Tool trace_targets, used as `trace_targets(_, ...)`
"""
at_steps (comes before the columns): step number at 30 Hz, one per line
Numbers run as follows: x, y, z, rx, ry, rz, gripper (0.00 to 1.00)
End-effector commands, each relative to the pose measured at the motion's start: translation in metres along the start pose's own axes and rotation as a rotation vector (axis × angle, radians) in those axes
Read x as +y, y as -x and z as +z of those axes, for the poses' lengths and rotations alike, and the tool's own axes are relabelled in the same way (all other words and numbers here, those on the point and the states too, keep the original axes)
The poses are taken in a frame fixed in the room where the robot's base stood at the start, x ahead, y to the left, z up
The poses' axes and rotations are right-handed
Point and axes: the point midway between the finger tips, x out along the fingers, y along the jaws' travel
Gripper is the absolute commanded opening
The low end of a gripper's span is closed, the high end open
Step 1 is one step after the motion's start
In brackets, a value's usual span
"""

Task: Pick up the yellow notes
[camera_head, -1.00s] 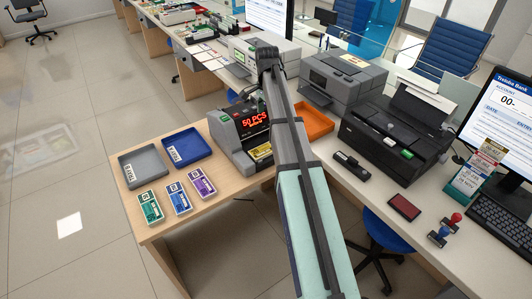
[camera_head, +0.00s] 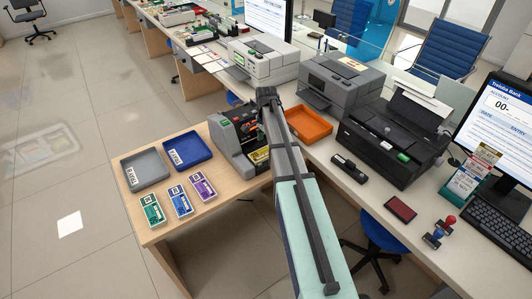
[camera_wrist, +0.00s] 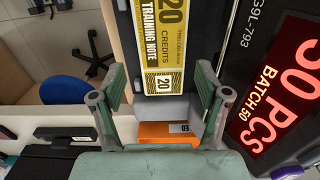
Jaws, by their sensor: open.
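The yellow notes (camera_head: 259,155) lie in the front slot of the grey and black counting machine (camera_head: 226,141). In the wrist view the yellow notes (camera_wrist: 162,48) show a "20 credits" training note face, beyond and between the finger ends. My gripper (camera_wrist: 160,85) is open, with one finger on each side of the picture and nothing held between them. In the head view my wrist is over the machine and hides part of it; the fingers are hard to make out there.
An orange tray (camera_head: 308,125) stands right of the machine. A grey tray (camera_head: 146,170), a blue tray (camera_head: 184,151) and green, blue and purple note bundles (camera_head: 179,200) lie to its left. The machine's lit red display (camera_wrist: 287,85) is close to the right finger.

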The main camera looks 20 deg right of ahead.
Motion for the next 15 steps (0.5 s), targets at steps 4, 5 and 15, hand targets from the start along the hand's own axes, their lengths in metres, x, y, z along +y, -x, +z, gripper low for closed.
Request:
trace_targets(4, -0.002, -0.013, 0.0, -0.001, 0.0, 0.003, 0.75)
trace_targets(5, -0.002, -0.017, -0.001, -0.001, 0.0, 0.002, 0.75)
trace_targets(15, -0.003, -0.046, -0.001, 0.0, 0.0, 0.001, 0.75)
